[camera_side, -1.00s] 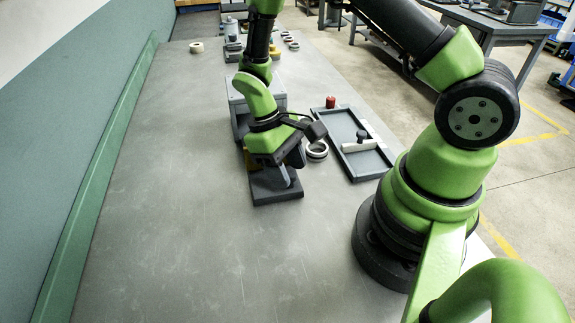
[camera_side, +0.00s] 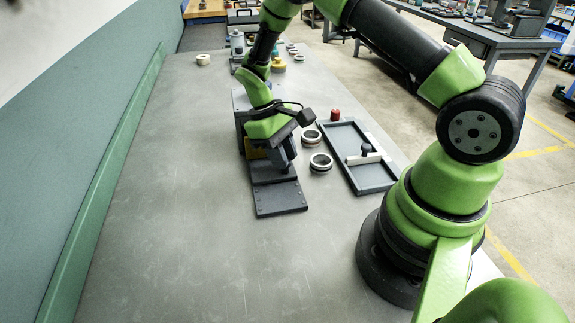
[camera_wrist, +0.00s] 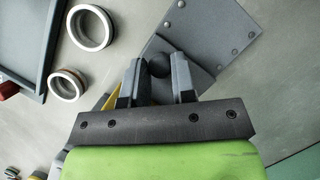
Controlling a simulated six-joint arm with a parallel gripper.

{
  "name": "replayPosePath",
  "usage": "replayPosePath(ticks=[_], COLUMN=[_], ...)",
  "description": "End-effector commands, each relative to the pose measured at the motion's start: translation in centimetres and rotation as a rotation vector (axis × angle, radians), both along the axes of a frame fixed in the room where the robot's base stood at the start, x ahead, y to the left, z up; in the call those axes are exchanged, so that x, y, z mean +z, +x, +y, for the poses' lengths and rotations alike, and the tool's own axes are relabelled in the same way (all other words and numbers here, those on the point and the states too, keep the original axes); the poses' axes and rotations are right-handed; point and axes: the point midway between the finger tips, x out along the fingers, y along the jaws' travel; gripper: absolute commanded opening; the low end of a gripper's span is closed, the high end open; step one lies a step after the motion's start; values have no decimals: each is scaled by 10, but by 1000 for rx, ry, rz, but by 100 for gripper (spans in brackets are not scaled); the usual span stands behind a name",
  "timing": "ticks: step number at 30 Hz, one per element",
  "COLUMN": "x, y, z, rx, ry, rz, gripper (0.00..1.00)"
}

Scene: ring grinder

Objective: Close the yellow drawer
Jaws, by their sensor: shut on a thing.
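The yellow drawer (camera_side: 254,154) shows as a small yellow patch at the front of a grey housing (camera_side: 240,102) in the side view, mostly hidden by my wrist. A thin yellow edge shows left of my fingers in the wrist view. My gripper (camera_side: 284,163) is low over the dark base plate (camera_side: 280,199) in front of the housing. In the wrist view, my gripper (camera_wrist: 158,72) has its fingers on either side of a round dark knob (camera_wrist: 158,65) and is shut on it. How far the drawer stands out is hidden.
Two rings (camera_side: 321,162) (camera_side: 311,138) stand right of the plate. A grey tray (camera_side: 372,188) with a white bar and dark knob lies farther right, with a red cylinder (camera_side: 335,115) behind it. A tape roll (camera_side: 203,60) is at the far left. The table's left side is clear.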

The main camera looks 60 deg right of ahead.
Motion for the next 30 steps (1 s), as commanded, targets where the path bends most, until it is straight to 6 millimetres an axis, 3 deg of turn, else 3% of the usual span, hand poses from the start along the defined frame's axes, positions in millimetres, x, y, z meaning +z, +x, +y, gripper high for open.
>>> replayPosePath(ticks=[10,11,14,24,30], x=[0,0,0,3,31], y=[4,4,4,4,17], z=[-3,-3,-3,-3,-3], rx=[3,3,2,1,1], ry=[0,0,0,-1,-2], rz=[-5,-5,-5,-4,-10], gripper=[0,27,50,50,50])
